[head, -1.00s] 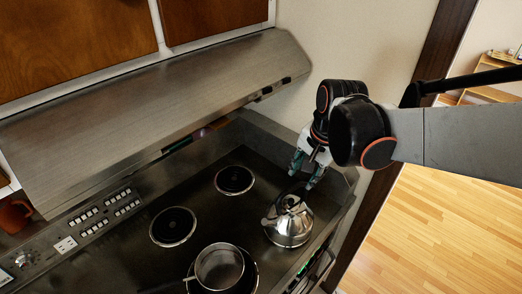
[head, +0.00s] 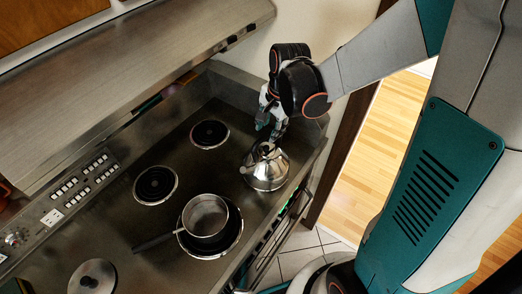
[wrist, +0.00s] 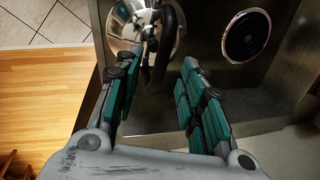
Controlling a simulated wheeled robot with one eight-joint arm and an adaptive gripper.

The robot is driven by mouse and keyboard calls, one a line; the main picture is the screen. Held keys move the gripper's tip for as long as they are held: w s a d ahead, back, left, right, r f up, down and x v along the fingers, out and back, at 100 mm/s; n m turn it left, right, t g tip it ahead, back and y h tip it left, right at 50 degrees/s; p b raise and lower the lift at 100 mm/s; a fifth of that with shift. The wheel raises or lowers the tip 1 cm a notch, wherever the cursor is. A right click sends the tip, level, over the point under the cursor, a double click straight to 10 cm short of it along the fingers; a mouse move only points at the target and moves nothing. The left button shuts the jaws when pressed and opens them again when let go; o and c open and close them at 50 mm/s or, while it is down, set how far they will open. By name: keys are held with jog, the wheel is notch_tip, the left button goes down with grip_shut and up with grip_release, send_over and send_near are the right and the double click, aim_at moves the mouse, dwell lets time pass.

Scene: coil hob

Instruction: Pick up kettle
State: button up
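The kettle (head: 266,171) is shiny metal with a dark handle and stands upright at the right side of the coil hob (head: 171,122). My gripper (head: 270,133) is just above and behind the kettle in the head view. In the wrist view my gripper (wrist: 158,88) is open, with a wide gap between its teal-padded fingers. The kettle (wrist: 126,22) shows at the top there, and its dark curved handle (wrist: 159,72) reaches down between the fingers, nearer the left one. I cannot tell whether a finger touches it.
A saucepan (head: 205,214) sits on the front burner, its handle pointing left. A round metal lid (head: 92,278) lies at the front left. Two bare burners (head: 155,185) are behind. The range hood (head: 130,72) overhangs the back of the hob. A wall (head: 325,25) stands behind my gripper.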

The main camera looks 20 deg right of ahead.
aim_at(267, 134)
jog(key=shift+w+a+f+b, duration=0.1)
jog(key=shift+w+a+f, duration=0.05)
jog(key=shift+f, duration=0.7)
jog(key=shift+w+a+f+b, duration=0.1)
jog(key=shift+f+b, duration=0.05)
jog(key=shift+f, duration=0.65)
jog(key=shift+w+a+f+b, duration=0.1)
jog(key=shift+w+a+f, duration=0.05)
jog(key=shift+f, duration=0.7)
jog(key=shift+c, duration=0.2)
grip_shut()
